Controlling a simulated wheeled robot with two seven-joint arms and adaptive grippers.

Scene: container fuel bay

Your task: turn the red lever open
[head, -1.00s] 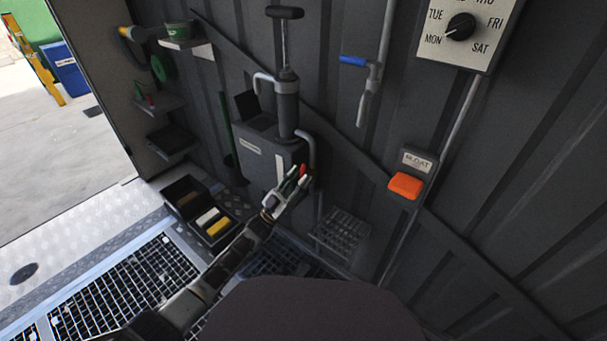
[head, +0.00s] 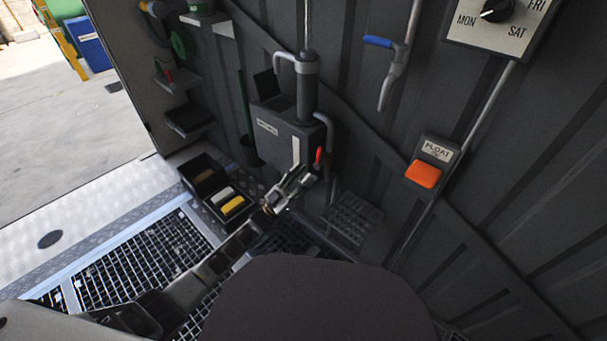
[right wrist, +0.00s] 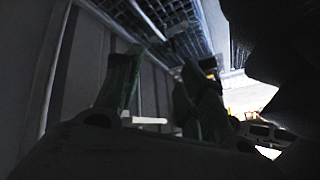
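The red lever (head: 319,156) is a small upright handle at the lower end of the bent grey pipe, on the right side of the grey pump unit (head: 282,138) in the head view. My left gripper (head: 306,175) is just below and left of the lever. Its greenish fingers look parted and empty, and I see a gap to the lever. My right gripper (right wrist: 157,85) shows in the right wrist view with its two dark fingers apart and nothing between them. The red lever is not visible there.
A blue-handled crank (head: 378,41) hangs on the ribbed wall. An orange float switch (head: 423,174) and a day dial (head: 497,11) are to the right. A wire rack (head: 352,217) sits below the lever. Open black bins (head: 206,178) stand left on the floor.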

